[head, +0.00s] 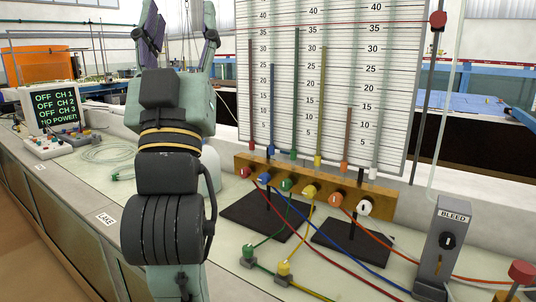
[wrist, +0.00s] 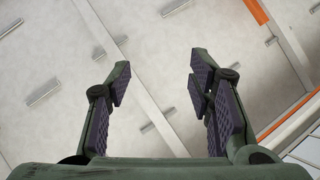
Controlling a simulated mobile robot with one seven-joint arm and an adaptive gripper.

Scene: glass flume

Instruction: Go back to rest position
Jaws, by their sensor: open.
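My gripper (wrist: 158,82) is open and empty in the wrist view, its two dark-padded fingers apart. Behind it that view shows only a pale ceiling with beams and lamps. In the head view my arm stands upright at left of centre, and my gripper (head: 180,30) points up at the top edge, its fingers apart and partly cut off. It is above the bench and touches nothing that I can see.
A bench (head: 90,180) runs along the front. Right of my arm stand a scale board (head: 330,75) and a wooden valve block (head: 320,190) with coloured knobs and hoses. A grey BLEED post (head: 440,245) is at right, a monitor (head: 50,108) at far left.

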